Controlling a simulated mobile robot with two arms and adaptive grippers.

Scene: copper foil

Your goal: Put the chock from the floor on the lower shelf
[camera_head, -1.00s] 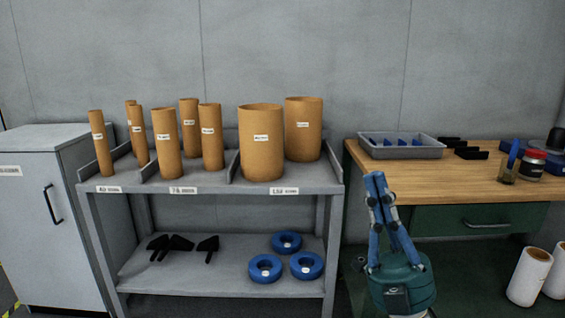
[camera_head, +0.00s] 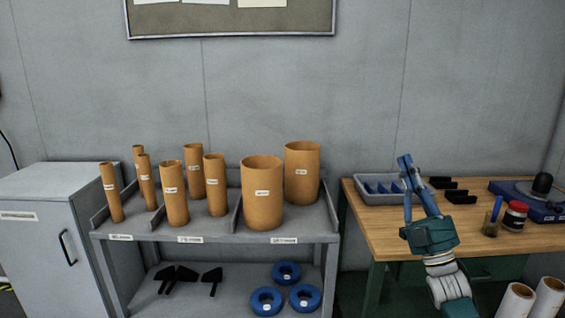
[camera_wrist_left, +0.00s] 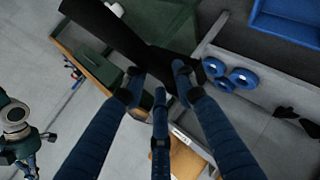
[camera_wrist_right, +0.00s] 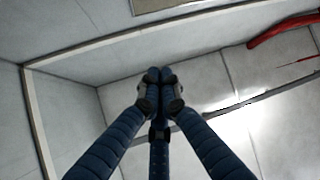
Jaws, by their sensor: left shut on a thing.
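My left gripper (camera_wrist_left: 158,88) shows only in the left wrist view, its fingers closed on a long black chock (camera_wrist_left: 120,32) held off the floor. My right gripper (camera_head: 408,168) is raised in front of the workbench in the head view. Its fingertips meet with nothing between them in the right wrist view (camera_wrist_right: 160,82). The lower shelf (camera_head: 235,300) of the grey rack carries black chocks (camera_head: 212,278) at left and three blue rings (camera_head: 287,272) at right. The rings (camera_wrist_left: 240,77) and shelf chocks also show in the left wrist view, beyond the held chock.
Brown tubes (camera_head: 262,195) stand on the rack's upper shelf. A grey cabinet (camera_head: 35,235) is left of the rack. The wooden workbench (camera_head: 390,230) at right holds a grey tray (camera_head: 375,190), black pieces and a red-lidded jar (camera_head: 515,216). White rolls (camera_head: 516,300) stand at lower right.

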